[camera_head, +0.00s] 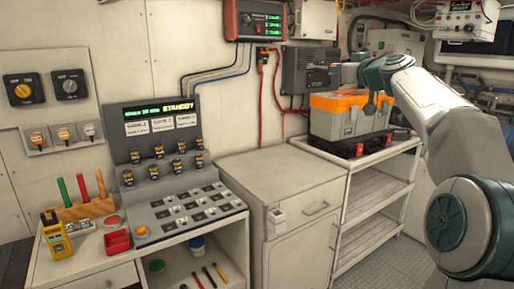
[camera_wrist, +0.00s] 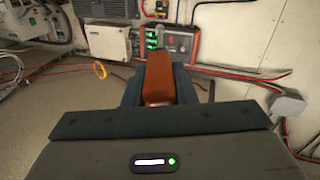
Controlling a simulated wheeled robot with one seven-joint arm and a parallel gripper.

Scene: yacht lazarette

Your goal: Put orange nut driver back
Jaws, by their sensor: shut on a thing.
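My gripper (camera_head: 371,84) is raised at the upper right in the head view, above the orange and grey toolbox. In the wrist view it is shut on an orange handle (camera_wrist: 158,78), which lies between the dark fingers. A narrow grey part shows beyond the handle. The held tool is very small in the head view. A wooden rack (camera_head: 82,209) stands on the left counter, with upright green (camera_head: 63,190), red (camera_head: 82,187) and orange-brown (camera_head: 100,184) handles. The rack is far to the left of my gripper.
The toolbox (camera_head: 345,119) stands on a shelf unit at the right. A console (camera_head: 190,207) with small keyed parts stands beside the rack. The cabinet top (camera_head: 283,172) is clear.

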